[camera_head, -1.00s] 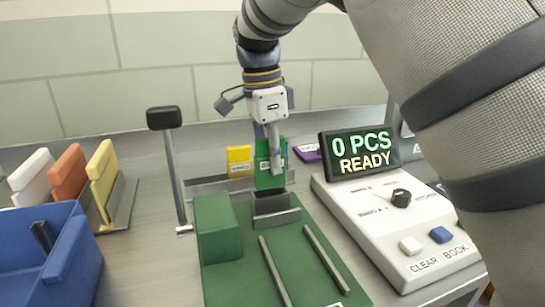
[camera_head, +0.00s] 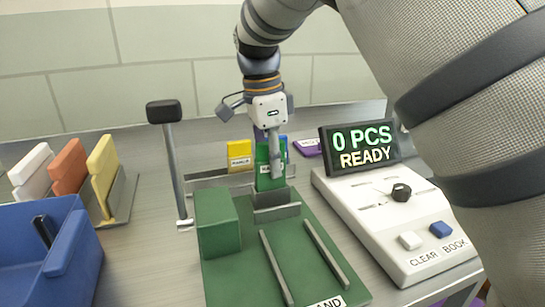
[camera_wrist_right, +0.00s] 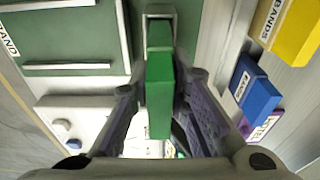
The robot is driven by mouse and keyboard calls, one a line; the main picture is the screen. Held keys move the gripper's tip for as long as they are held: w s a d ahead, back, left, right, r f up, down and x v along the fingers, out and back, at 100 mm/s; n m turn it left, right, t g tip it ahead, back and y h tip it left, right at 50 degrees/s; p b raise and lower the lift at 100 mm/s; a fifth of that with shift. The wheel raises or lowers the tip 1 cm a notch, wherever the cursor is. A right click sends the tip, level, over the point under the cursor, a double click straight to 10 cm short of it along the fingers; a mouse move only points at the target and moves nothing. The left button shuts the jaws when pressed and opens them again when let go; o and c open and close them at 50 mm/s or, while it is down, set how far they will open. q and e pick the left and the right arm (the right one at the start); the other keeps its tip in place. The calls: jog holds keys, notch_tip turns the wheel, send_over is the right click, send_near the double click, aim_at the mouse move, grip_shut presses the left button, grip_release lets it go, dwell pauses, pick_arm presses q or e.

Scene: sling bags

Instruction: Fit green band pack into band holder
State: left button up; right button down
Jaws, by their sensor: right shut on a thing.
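The green band pack (camera_head: 269,165) stands upright in my right gripper (camera_head: 273,152), which is shut on it. The band holder (camera_head: 276,207) is a grey metal bracket at the far end of the green stand. The pack is directly over the holder, and its lower end meets the bracket's top edge. In the right wrist view, the pack (camera_wrist_right: 159,95) lies between the fingers of my right gripper (camera_wrist_right: 165,110), with its far end at the holder's metal frame (camera_wrist_right: 172,12). How deep it sits inside is hard to tell. My left gripper is not in view.
The green stand (camera_head: 290,245) carries two rails and a green block (camera_head: 217,225). A yellow pack (camera_head: 239,152) and a blue pack (camera_wrist_right: 256,90) stand behind. A lever (camera_head: 172,160) is left, a control box (camera_head: 395,225) reading "0 PCS READY" right, and a blue bin (camera_head: 60,255) far left.

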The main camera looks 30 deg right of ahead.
aim_at(274, 188)
jog(key=shift+f, duration=1.45)
jog(key=c, duration=1.4)
grip_release()
jog(key=shift+f, duration=0.15)
jog(key=shift+c, duration=0.2)
jog(key=r, duration=0.4)
jog(key=a+r, duration=0.1)
jog(key=r, duration=0.7)
jog(key=shift+w+a, duration=0.15)
jog(key=shift+a, duration=0.05)
jog(key=shift+f, duration=0.1)
